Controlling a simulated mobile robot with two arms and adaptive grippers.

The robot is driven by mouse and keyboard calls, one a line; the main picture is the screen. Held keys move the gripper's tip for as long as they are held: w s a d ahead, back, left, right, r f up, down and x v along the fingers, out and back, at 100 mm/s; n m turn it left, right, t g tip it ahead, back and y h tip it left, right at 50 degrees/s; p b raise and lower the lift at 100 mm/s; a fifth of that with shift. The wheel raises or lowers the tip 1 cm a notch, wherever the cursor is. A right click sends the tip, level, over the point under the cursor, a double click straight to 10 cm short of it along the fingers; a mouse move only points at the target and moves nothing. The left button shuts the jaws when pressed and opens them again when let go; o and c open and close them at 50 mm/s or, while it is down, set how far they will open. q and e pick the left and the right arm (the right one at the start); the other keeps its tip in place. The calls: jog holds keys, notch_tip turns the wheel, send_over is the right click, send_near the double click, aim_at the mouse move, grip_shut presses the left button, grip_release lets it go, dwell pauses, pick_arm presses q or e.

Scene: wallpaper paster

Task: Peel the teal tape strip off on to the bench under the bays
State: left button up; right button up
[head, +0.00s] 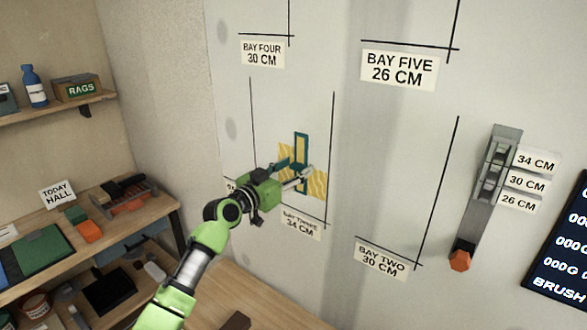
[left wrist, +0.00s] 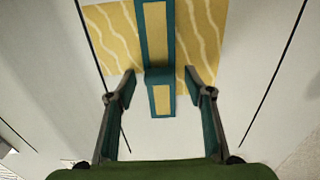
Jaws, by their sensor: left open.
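The teal tape strip (head: 301,146) is a narrow upright band with teal edges and a yellowish middle. It lies over a yellow wavy-patterned wallpaper piece (head: 317,184) on the wall, in the bay labelled Bay Three, 34 cm. In the left wrist view the strip (left wrist: 158,35) runs down from the top and ends in a thicker tab (left wrist: 161,93). My left gripper (head: 293,172) is open in front of the strip. Its fingers (left wrist: 160,88) stand on either side of the tab, with gaps both sides. The wooden bench (head: 268,302) shows below the bays. My right gripper is out of view.
Shelves at left hold a blue bottle (head: 35,86), a rags box (head: 78,89) and several tools. A grey holder (head: 487,185) with size labels hangs on the wall at right, near a dark board (head: 562,245). A brown item (head: 235,321) lies at the bench's lower edge.

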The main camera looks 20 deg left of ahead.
aim_at(294, 168)
pick_arm(q)
jog(key=c, duration=1.2)
jog(key=shift+s+f, duration=0.1)
jog(key=shift+s, duration=0.05)
jog(key=shift+s+a, duration=0.1)
jog(key=shift+s, duration=0.05)
jog(key=shift+p+v, duration=0.35)
jog(key=shift+v, duration=0.45)
jog(key=shift+a, duration=0.1)
jog(key=shift+s, duration=0.3)
jog(key=shift+s+a, duration=0.25)
jog(key=shift+s, duration=0.25)
